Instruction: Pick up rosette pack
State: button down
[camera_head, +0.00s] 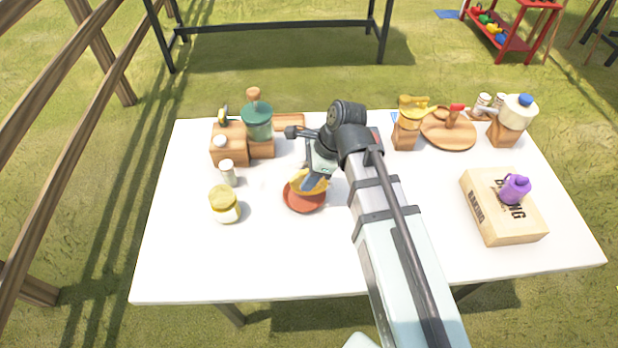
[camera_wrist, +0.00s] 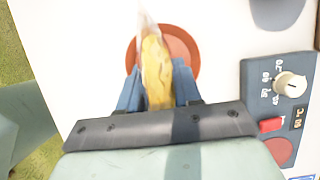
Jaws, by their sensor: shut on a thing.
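The rosette pack looks like the yellow pack in clear wrapping (camera_wrist: 156,68); it also shows in the head view (camera_head: 309,184). It is over a round red-brown plate (camera_head: 304,203), which shows behind it in the wrist view (camera_wrist: 188,50). My gripper (camera_wrist: 157,88) is shut on the pack, with a blue finger on each side of it. In the head view my gripper (camera_head: 316,180) comes down over the plate from the upper right. I cannot tell whether the pack still touches the plate.
A yellow-lidded jar (camera_head: 224,205) and a small shaker (camera_head: 228,173) stand left of the plate. A green container (camera_head: 257,123) stands on a wooden block behind. The white table's (camera_head: 200,265) front left is clear.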

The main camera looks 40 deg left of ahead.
notch_tip(320, 180, up, 9)
jog(key=shift+r, duration=0.2)
jog(key=shift+w+d+r, duration=0.15)
jog(key=shift+w+d, duration=0.1)
jog(key=shift+w, duration=0.1)
jog(key=shift+w+d+f+m+g+y, duration=0.35)
jog(key=shift+w+d+f+y, duration=0.2)
jog(key=shift+w+d, duration=0.2)
jog(key=shift+s+f, duration=0.1)
jog(key=shift+f, duration=0.15)
jog(key=shift+s+a+r+g+y, duration=0.3)
jog(key=shift+s+a+r+g, duration=0.15)
jog(key=shift+s+a, duration=0.2)
jog(key=shift+s+a+r+g+y, duration=0.3)
jog(key=shift+s+a+r, duration=0.2)
jog(key=shift+s+a, duration=0.1)
jog(key=shift+f, duration=5)
jog(key=shift+f, duration=0.5)
jog(key=c, duration=0.8)
grip_release()
